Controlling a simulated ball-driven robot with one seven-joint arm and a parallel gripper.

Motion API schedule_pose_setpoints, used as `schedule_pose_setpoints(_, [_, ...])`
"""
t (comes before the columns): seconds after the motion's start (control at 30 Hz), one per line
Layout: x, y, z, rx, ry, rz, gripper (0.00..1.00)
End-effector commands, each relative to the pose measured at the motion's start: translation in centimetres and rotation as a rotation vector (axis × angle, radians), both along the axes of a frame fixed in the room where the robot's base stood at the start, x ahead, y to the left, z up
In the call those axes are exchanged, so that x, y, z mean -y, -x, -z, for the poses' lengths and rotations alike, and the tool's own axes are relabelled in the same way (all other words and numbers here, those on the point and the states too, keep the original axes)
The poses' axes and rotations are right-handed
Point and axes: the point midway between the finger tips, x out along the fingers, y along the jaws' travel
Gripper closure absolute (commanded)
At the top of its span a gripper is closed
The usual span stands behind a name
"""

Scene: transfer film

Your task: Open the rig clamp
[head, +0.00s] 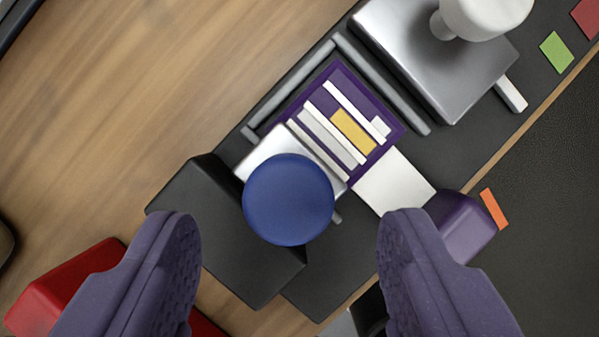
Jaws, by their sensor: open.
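The rig is a dark grey base (440,160) that runs diagonally from lower left to upper right. A round blue knob (288,199) sits on a silver block at its lower end, which looks like the clamp, though I cannot tell whether it is open or shut. A purple card with white, grey and yellow stripes (352,132) lies just above the knob, its lower edge at the silver block. My gripper (290,235) is open and empty. Its two purple fingers stand apart to the left and right below the knob, not touching it.
A silver block (430,60) with a white knob (485,12) stands at the upper right. A black block (215,225) lies left of the blue knob, a purple block (460,225) to its right. A red object (65,285) is at the lower left. Bare wood (130,90) lies at the upper left.

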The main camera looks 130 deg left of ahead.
Motion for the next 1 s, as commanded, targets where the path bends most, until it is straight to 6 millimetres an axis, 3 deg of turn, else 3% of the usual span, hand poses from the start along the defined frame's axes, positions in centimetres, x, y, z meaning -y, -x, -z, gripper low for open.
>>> schedule_pose_setpoints(0.03, [0.3,-0.1,1.1,-0.001,0.0,0.0,0.4])
schedule_pose_setpoints(0.2, [0.9,-0.6,2.5,0.0,0.001,-0.001,0.4])
schedule_pose_setpoints(0.5, [1.0,-0.7,2.7,0.002,0.001,-0.002,0.4])
schedule_pose_setpoints(0.73, [1.0,-0.7,2.7,0.002,0.001,-0.003,0.93])
schedule_pose_setpoints(1.0, [0.7,-0.8,2.7,-0.004,0.022,-0.006,0.95])
